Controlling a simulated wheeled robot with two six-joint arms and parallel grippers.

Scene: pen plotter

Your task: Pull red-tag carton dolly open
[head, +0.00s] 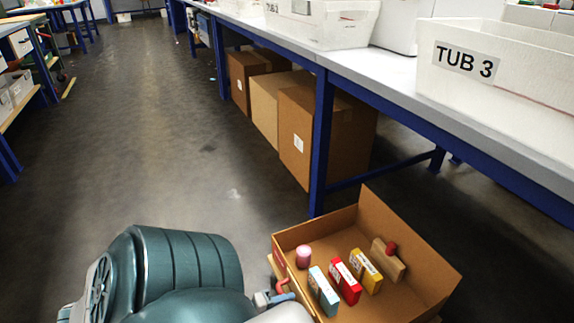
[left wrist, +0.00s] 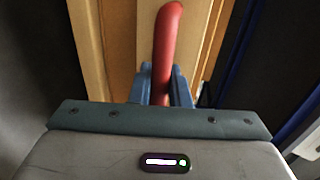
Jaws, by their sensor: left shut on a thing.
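An open cardboard carton (head: 405,245) stands low at the bottom right of the head view, on a wooden base that shows only at its edge. A red handle (head: 282,286) sticks out at its left side. My left gripper (head: 274,297) is shut on this handle. In the left wrist view, the red handle (left wrist: 166,40) rises between the blue fingers of my left gripper (left wrist: 160,88), with tan panels behind it. I cannot make out a red tag. My right gripper is not in view.
The carton holds a pink cylinder (head: 303,257), a pale blue box (head: 323,291), a red box (head: 344,282), a yellow box (head: 366,271) and a wooden block (head: 389,259). Brown cartons (head: 310,135) stand under the blue-legged bench (head: 390,75). The floor (head: 140,130) at left is clear.

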